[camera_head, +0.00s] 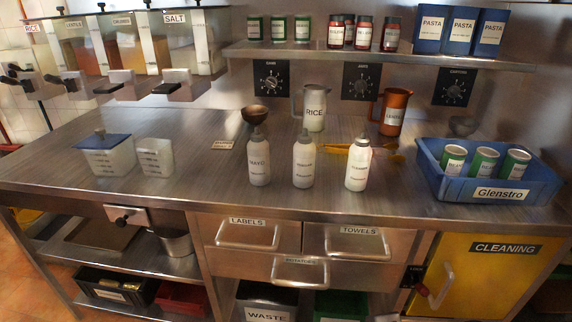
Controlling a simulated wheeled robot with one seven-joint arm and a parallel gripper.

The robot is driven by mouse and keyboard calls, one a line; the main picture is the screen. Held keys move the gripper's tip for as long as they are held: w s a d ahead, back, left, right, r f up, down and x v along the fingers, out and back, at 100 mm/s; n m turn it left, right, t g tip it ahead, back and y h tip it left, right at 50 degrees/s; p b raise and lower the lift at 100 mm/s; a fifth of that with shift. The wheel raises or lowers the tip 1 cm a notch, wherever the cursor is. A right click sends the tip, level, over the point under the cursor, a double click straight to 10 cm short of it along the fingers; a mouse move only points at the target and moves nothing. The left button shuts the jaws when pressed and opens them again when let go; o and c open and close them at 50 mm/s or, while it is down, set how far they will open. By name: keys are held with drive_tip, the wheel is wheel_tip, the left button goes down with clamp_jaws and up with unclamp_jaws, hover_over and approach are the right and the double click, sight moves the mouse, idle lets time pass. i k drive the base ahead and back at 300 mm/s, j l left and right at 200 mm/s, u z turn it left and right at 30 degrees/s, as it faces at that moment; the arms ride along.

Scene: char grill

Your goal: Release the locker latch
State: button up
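The yellow locker (490,278) is at the lower right, below the counter, and its door carries a "CLEANING" label. A pale bar handle (440,287) is on the door's left side. A small dark latch fitting (413,277) with a little label and a bit of red sits on the frame just left of the handle. It is too small to tell how the latch is set. The door looks shut. My gripper is not in view.
Drawers marked "LABELS" (247,236) and "TOWELS" (357,243) lie left of the locker. A blue crate (490,190) with several green cans stands on the counter (210,195) above it. Squeeze bottles, including a "MAYO" one (257,160), stand mid-counter. The counter's front edge overhangs the locker.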

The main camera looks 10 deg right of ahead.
sight(420, 287)
drive_tip(key=k+l, duration=0.1)
drive_tip(key=l, duration=0.4)
drive_tip(key=k+l, duration=0.1)
drive_tip(key=l, duration=0.4)
drive_tip(key=k+l, duration=0.15)
drive_tip(key=l, duration=0.35)
drive_tip(key=i+u, duration=0.15)
drive_tip(key=u, duration=1.55)
